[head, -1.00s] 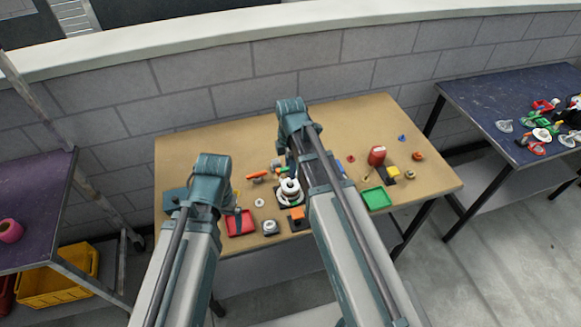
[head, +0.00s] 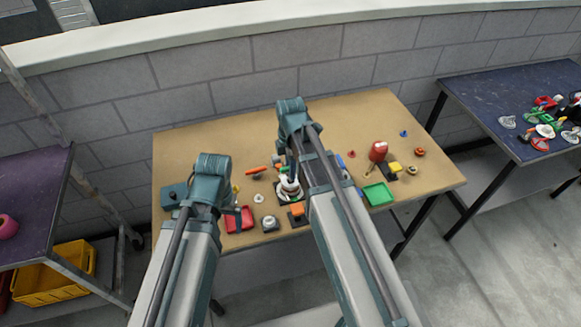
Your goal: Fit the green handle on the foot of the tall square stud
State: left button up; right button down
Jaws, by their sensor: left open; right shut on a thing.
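The workpieces on the tan table (head: 215,150) are small here. I cannot single out the green handle or the tall square stud for certain. A white round piece on a dark base (head: 290,190) stands mid-table, partly behind my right arm. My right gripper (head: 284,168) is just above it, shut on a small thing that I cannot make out. I cannot tell whether that thing touches the round piece. My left gripper (head: 231,209) is open, over the left part of the table near the red tray (head: 246,222). My forearms hide part of the table.
A green tray (head: 378,195), a red piece (head: 378,150) and a yellow block (head: 395,166) are on the right. An orange piece (head: 257,170) lies behind the middle. A teal box (head: 172,195) is at the left edge. The back right of the table is mostly clear.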

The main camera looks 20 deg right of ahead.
pick_arm(q)
jog(key=shift+f+b, duration=0.3)
pick_arm(e)
jog(key=shift+f, duration=0.25)
pick_arm(q)
jog(key=shift+f+b, duration=0.3)
jog(key=shift+b, duration=0.05)
pick_arm(e)
jog(key=shift+f, duration=0.35)
pick_arm(q)
jog(key=shift+f+b, duration=0.95)
jog(key=shift+f, duration=0.05)
pick_arm(e)
jog(key=shift+f, duration=0.95)
jog(key=shift+c, duration=0.5)
grip_release()
pick_arm(q)
jog(key=shift+r, duration=0.15)
pick_arm(e)
jog(key=shift+r, duration=0.15)
notch_tip(320, 180, up, 7)
jog(key=p, duration=0.7)
jog(key=shift+r+p, duration=0.2)
jog(key=shift+p, duration=0.15)
pick_arm(q)
notch_tip(320, 180, up, 7)
jog(key=shift+r, duration=0.15)
pick_arm(e)
jog(key=shift+f, duration=0.25)
